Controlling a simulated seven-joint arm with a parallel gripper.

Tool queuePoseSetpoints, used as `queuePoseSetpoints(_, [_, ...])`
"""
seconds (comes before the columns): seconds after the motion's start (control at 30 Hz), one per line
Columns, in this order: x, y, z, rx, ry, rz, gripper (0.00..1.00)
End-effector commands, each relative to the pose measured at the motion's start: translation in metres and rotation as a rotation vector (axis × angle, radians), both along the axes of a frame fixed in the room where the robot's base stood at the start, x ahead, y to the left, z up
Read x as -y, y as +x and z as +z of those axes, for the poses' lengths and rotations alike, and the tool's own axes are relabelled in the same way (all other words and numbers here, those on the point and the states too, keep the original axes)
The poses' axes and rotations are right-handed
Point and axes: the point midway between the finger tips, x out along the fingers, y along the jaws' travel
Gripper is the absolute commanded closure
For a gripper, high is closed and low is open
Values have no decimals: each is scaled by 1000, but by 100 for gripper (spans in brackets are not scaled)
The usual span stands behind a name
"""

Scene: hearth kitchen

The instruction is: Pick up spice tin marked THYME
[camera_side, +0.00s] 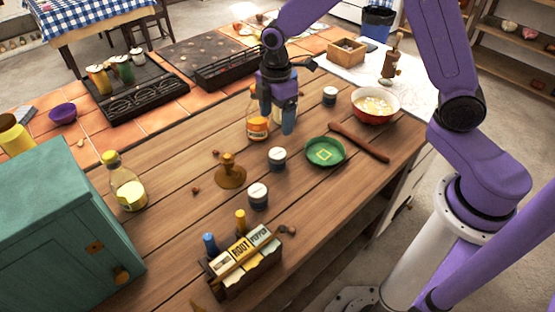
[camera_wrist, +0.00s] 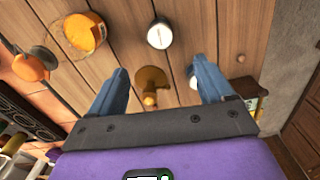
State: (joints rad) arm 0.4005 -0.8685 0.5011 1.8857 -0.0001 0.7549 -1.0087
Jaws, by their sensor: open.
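My gripper (camera_side: 277,114) is open and empty above the wooden counter, beside an orange-labelled bottle (camera_side: 257,127); its blue fingers also show in the wrist view (camera_wrist: 160,85). Three small dark tins with pale lids stand on the counter: one at the back (camera_side: 329,96), one in the middle (camera_side: 277,158), one nearer the front (camera_side: 258,195). I cannot read THYME on any of them. In the wrist view, one pale-lidded tin (camera_wrist: 160,35) stands beyond the fingers. A rack (camera_side: 243,262) at the front holds upright labelled packets; one reads ROOT, another seems to read PEPPER.
A brass-brown stand (camera_side: 231,172) is left of the middle tin. A yellow-capped bottle (camera_side: 128,183) and teal cabinet (camera_side: 65,225) are left. Bare wood lies around the tins.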

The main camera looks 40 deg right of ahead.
Motion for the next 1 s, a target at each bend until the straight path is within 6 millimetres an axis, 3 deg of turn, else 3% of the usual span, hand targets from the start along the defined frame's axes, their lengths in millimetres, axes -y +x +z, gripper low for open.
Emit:
queuePoseSetpoints(0.4, [1, -1, -75, -2, -2, -2, 19])
queuePoseSetpoints(0.73, [2, -1, -97, -2, -1, -2, 19])
queuePoseSetpoints(1.0, [3, -1, -131, -2, -1, -2, 19])
